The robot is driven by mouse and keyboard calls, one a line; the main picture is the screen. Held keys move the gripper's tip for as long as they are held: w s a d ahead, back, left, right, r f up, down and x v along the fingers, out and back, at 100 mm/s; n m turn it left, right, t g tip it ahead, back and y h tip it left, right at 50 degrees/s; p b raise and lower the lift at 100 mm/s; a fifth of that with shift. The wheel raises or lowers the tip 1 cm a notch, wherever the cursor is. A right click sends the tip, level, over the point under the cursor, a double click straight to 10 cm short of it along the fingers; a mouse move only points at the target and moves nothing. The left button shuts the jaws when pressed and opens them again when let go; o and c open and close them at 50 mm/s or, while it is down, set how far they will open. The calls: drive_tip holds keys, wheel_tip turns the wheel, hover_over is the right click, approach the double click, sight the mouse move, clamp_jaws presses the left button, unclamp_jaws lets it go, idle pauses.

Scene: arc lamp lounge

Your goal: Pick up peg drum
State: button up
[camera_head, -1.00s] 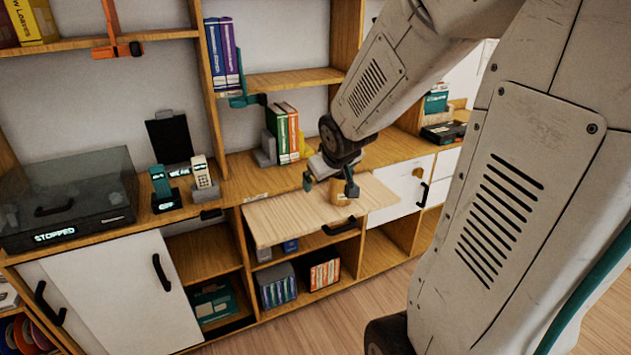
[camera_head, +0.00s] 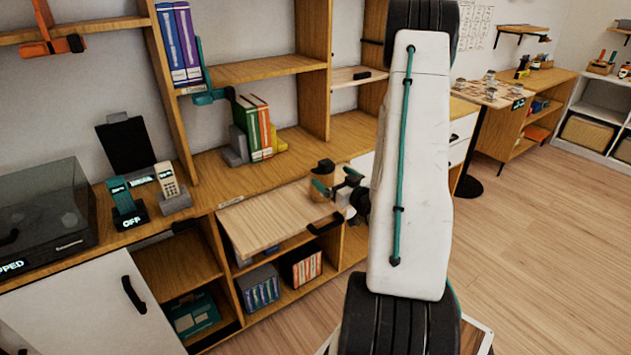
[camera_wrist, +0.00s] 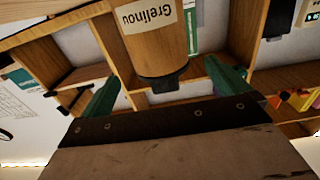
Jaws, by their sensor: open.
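The peg drum, as I take it, is a wooden cylinder (camera_head: 323,170) standing near the right end of the pulled-out wooden board in the head view. In the wrist view the drum (camera_wrist: 158,52) fills the upper middle, with a pale label reading "Grelinou" and a dark piece at its near end. My gripper (camera_head: 337,182) is open beside the drum, on its right side in the head view. In the wrist view my two green fingers (camera_wrist: 165,86) are spread wide, with the drum ahead between their lines. I see no grip on it.
The pull-out board (camera_head: 265,215) is otherwise bare. Books (camera_head: 255,128) with a grey bookend stand on the counter behind. Two handsets (camera_head: 145,200) and a clear-lidded player (camera_head: 42,215) are at left. Open cubbies with boxes (camera_head: 262,287) lie below.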

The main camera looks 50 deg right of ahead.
sight(320, 167)
drive_tip(key=x, duration=0.7)
drive_tip(key=shift+w+r, duration=0.1)
drive_tip(key=shift+r, duration=0.05)
drive_tip(key=c, duration=1.8)
